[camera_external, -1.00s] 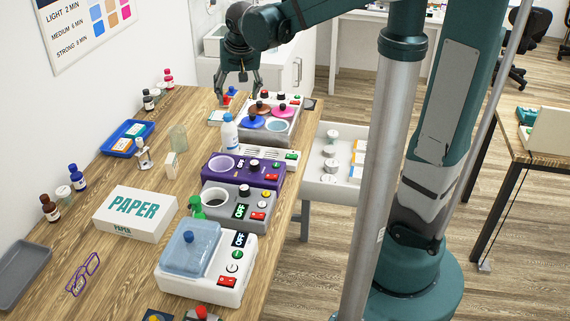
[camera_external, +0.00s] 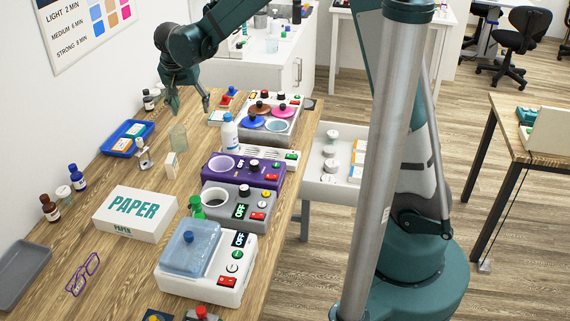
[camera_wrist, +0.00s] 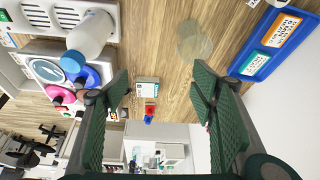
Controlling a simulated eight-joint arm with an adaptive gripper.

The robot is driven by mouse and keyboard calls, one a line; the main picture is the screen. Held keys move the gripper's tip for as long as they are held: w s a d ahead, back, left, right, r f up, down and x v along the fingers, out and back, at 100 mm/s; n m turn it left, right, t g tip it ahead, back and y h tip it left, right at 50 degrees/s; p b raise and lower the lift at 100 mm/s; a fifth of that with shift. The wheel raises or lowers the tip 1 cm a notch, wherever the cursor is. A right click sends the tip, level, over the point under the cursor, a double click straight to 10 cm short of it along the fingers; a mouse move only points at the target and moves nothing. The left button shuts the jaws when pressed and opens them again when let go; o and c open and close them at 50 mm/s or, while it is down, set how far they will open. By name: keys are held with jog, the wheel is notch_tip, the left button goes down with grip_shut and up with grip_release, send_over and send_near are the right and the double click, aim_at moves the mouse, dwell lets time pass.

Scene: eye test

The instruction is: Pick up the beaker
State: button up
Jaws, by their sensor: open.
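A clear, greenish glass vessel that looks like the beaker (camera_external: 178,139) stands on the wooden table, near the blue tray. In the wrist view the beaker (camera_wrist: 194,42) shows as a faint, see-through round shape at the top, ahead of the fingertips and right of the picture's centre. My gripper (camera_external: 190,106) is open and empty, above and a little behind the beaker in the external view. In the wrist view my gripper's fingers (camera_wrist: 160,80) are wide apart, with bare table and small items between them. Nothing touches the beaker that I can see.
A blue tray (camera_external: 112,148) with labelled packs lies left of the beaker. A white bottle (camera_external: 229,132) and several devices line the right side. Dark bottles (camera_external: 149,99) stand by the wall.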

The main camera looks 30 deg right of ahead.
jog(key=m+p, duration=0.2)
send_over(178, 139)
jog(key=w+a, duration=0.1)
notch_tip(178, 139, down, 6)
jog(key=shift+w+a+h, duration=0.1)
jog(key=shift+h, duration=0.3)
jog(key=shift+x, duration=1.3)
jog(key=shift+x, duration=2.55)
jog(key=shift+c, duration=0.2)
jog(key=c, duration=0.9)
